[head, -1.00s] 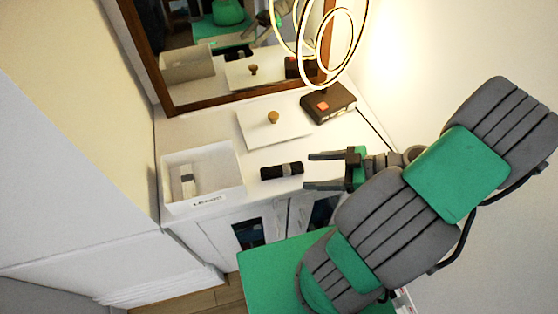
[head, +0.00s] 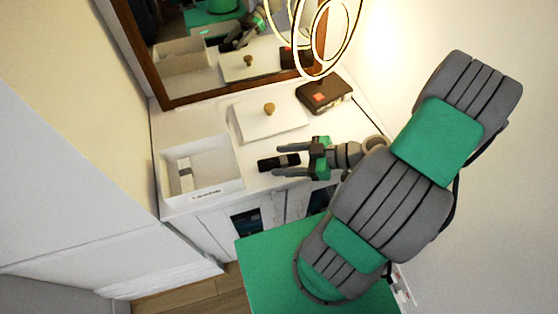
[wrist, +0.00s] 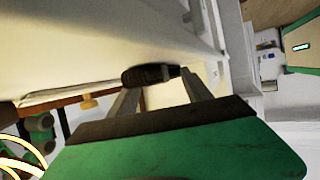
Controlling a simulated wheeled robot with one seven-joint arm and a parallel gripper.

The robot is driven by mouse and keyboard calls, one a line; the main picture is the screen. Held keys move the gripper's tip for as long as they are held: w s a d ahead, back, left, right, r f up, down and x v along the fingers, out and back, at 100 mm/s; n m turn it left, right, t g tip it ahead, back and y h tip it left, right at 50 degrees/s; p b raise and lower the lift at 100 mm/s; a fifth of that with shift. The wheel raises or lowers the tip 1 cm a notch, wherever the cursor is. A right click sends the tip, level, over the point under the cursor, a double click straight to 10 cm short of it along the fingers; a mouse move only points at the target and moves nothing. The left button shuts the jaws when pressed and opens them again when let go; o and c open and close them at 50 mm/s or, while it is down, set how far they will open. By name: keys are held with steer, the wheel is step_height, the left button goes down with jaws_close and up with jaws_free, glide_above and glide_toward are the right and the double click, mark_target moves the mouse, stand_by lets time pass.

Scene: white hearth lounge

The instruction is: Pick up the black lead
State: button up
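The black lead (head: 267,163), a small dark bundle with a grey band, lies on the white cabinet top, right of the open white box. My gripper (head: 279,160) is open, with one finger on the far side of the lead and one on the near side. In the wrist view the lead (wrist: 148,75) shows at the tips of my open gripper (wrist: 160,92). I cannot tell whether either finger touches it.
The white box (head: 200,191) holds a small light item. A white board (head: 268,122) with a wooden knob (head: 269,108) lies behind the lead. A dark box (head: 323,96) with an orange patch stands back right, below ring lights. A wood-framed mirror (head: 164,58) backs the cabinet.

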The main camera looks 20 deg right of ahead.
jaws_close()
stand_by(0.4)
steer(key=shift+r, duration=0.1)
